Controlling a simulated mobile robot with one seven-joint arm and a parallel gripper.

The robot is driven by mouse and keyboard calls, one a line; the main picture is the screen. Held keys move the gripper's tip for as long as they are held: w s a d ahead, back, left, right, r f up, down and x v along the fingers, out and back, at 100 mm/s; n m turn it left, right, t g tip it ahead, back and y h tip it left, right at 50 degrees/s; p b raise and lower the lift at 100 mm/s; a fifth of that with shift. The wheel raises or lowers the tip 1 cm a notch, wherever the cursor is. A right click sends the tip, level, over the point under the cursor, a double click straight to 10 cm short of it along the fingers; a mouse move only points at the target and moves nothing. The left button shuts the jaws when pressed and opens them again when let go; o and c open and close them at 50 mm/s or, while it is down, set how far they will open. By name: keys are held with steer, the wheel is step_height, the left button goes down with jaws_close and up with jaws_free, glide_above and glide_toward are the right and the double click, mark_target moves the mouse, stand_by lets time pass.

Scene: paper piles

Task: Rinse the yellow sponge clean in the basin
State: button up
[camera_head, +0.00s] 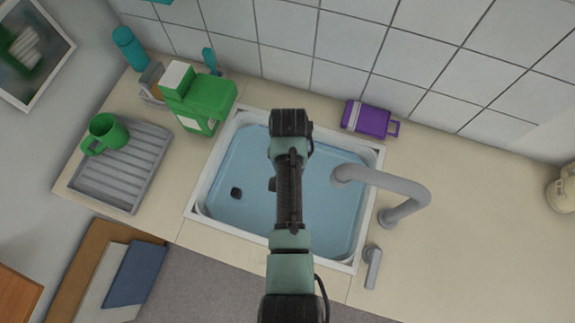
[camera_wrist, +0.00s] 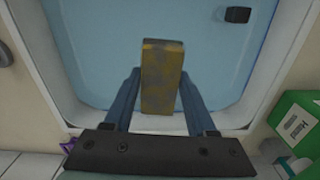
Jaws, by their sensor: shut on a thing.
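The yellow sponge (camera_wrist: 162,75) is between the two fingers of my gripper (camera_wrist: 160,88) in the wrist view. Grey, dirty-looking patches cover much of its face. My gripper is shut on it. The basin (camera_head: 235,228) is white-rimmed with a blue interior that looks like water. In the wrist view the sponge is over the basin (camera_wrist: 95,45), near its rim; I cannot tell whether it touches the water. In the head view my arm reaches over the basin's back part and hides the sponge and fingers.
A grey faucet (camera_head: 405,183) arches over the basin's right side, with a lever (camera_head: 372,268) nearby. A small dark block (camera_head: 235,193) shows in the basin. A drying rack (camera_head: 120,180) holds a green mug (camera_head: 105,134).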

steer(key=shift+s+d+f+b, duration=0.15)
steer(key=shift+s+f+b, duration=0.05)
steer(key=shift+f+b, duration=5.9)
steer(key=shift+f, duration=0.95)
steer(key=shift+r, duration=0.1)
step_height(320, 180, up, 14)
steer(key=p, duration=1.4)
steer(key=shift+r+p, duration=0.1)
steer(key=shift+p, duration=0.2)
